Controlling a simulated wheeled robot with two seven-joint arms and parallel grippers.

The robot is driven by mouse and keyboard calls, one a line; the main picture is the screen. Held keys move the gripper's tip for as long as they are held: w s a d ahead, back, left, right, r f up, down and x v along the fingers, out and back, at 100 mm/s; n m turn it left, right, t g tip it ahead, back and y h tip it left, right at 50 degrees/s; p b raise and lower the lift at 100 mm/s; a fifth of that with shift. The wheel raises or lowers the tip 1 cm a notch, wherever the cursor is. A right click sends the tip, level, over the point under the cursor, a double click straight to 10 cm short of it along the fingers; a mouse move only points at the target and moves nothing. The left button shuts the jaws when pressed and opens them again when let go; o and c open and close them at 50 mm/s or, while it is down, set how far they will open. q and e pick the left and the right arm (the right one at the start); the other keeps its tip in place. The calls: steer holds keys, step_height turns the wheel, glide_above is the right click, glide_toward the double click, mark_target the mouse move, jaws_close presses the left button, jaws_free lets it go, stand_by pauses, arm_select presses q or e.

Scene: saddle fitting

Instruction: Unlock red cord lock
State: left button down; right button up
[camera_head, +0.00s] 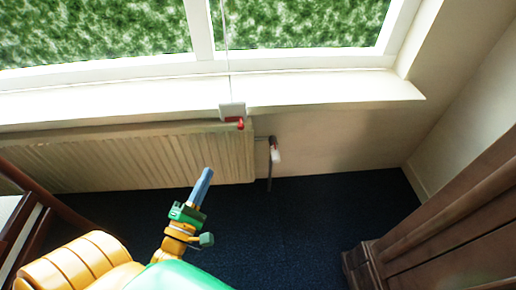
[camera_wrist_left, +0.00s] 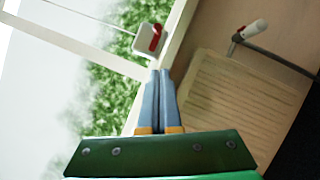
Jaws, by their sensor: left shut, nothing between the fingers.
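The red cord lock (camera_head: 240,124) sits on a small white housing (camera_head: 232,110) at the front edge of the window sill, and a thin cord runs up from the housing in front of the window. In the left wrist view the red lock (camera_wrist_left: 156,38) shows on the white housing, ahead of the fingertips. My left gripper (camera_head: 207,172) is shut and empty. It is below the lock in the head view, apart from it. Its blue fingers lie together in the left wrist view (camera_wrist_left: 160,72). My right gripper is not in view.
A ribbed radiator (camera_head: 150,160) stands under the window sill (camera_head: 330,88), with a white valve (camera_head: 275,155) on a pipe at its right end. A brown wooden piece of furniture (camera_head: 450,235) stands at the right. Dark blue floor (camera_head: 300,225) is clear between them.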

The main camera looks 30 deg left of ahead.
arm_select(q)
steer(key=d+r+x, duration=0.1)
steer(key=x, duration=1.1)
steer(key=shift+w+d+r, duration=0.2)
steer(key=shift+w+d, duration=0.15)
steer(key=shift+d, duration=0.2)
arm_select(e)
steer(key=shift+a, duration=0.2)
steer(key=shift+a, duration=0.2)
arm_select(q)
steer(key=shift+n+y+b, duration=0.35)
steer(key=shift+n+y, duration=0.05)
steer(key=shift+n, duration=0.1)
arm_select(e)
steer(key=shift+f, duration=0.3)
arm_select(q)
steer(key=shift+d+n+t, duration=0.1)
steer(key=shift+n+t, duration=0.2)
steer(key=shift+n, duration=0.1)
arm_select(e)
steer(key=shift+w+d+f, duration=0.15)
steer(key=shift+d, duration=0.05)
arm_select(q)
steer(key=shift+n+b, duration=0.4)
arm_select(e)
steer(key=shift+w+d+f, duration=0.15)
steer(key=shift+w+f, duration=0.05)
